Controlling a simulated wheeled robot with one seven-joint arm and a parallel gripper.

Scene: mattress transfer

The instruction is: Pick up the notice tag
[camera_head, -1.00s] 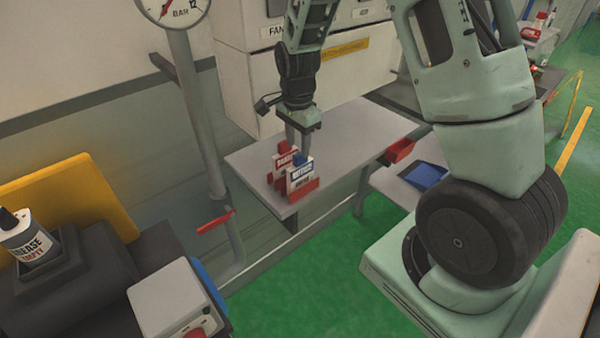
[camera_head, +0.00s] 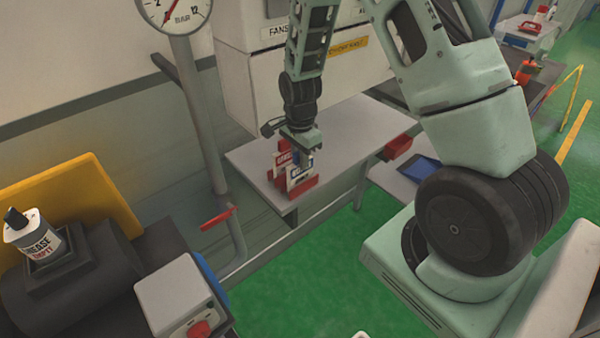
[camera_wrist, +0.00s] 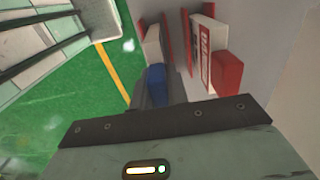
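A white notice tag (camera_head: 300,174) with blue lettering and a blue grip block stands in a red holder near the table's front corner. My gripper (camera_head: 302,154) is down at the top of this tag. In the wrist view the blue block (camera_wrist: 156,74) lies between my grey fingers (camera_wrist: 158,88), below the tag's white edge. I cannot tell whether the fingers press on it. A second tag, white with red lettering and a red block (camera_head: 283,158), stands just behind to the left. It shows right of my fingers in the wrist view (camera_wrist: 204,50).
The grey table (camera_head: 345,132) is mostly clear right of the tags. A red bin (camera_head: 398,147) hangs at its right edge, near a blue tray (camera_head: 422,169). A grey pipe (camera_head: 203,110) with a gauge stands left, with a red lever (camera_head: 217,219).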

